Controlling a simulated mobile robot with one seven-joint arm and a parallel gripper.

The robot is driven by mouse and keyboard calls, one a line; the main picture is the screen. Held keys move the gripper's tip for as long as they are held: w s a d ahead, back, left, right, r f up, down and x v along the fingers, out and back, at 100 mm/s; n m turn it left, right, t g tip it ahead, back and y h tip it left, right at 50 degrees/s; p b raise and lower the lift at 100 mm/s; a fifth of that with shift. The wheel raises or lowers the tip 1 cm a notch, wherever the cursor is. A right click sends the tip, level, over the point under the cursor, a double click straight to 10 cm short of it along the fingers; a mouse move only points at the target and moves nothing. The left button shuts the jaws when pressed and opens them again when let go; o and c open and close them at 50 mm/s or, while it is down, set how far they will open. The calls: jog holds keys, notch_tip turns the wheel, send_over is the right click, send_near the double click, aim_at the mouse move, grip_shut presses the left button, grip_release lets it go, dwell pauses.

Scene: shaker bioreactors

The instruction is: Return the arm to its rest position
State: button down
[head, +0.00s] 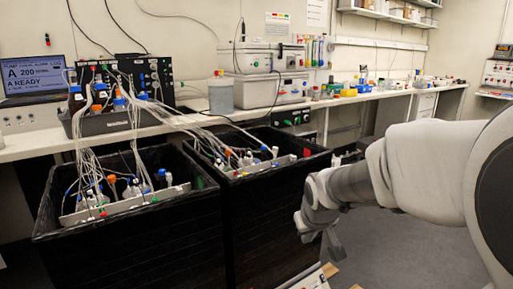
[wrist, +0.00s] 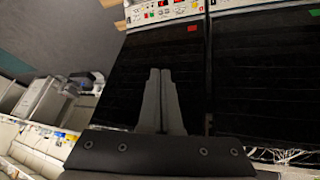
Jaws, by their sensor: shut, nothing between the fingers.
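My arm reaches in from the right of the head view. My gripper (head: 322,240) hangs in front of the right black shaker box (head: 265,225), pointing down. In the wrist view my gripper (wrist: 161,72) has its two grey fingers side by side, shut and empty. Dark box faces lie behind the fingers there. The left black shaker box (head: 140,250) stands beside the right one in the head view. Both boxes hold bottles with tubes and coloured caps.
A white bench (head: 40,146) runs along the wall behind the boxes, with a monitor (head: 33,77), a black bottle tray (head: 110,123) and stacked instruments (head: 270,75). Many tubes hang from the bench into both boxes. Grey floor (head: 400,250) shows open below my arm.

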jog(key=s+d+r+m+p, duration=0.1)
jog(key=s+r, duration=0.3)
jog(key=s, duration=0.8)
jog(key=s+d+r+m, duration=0.1)
jog(key=s+r, duration=0.3)
jog(key=s, duration=0.9)
notch_tip(320, 180, up, 25)
jog(key=p, duration=2.5)
jog(key=shift+w+a+f+g, duration=0.2)
jog(key=shift+w+g, duration=0.1)
jog(key=shift+w, duration=0.1)
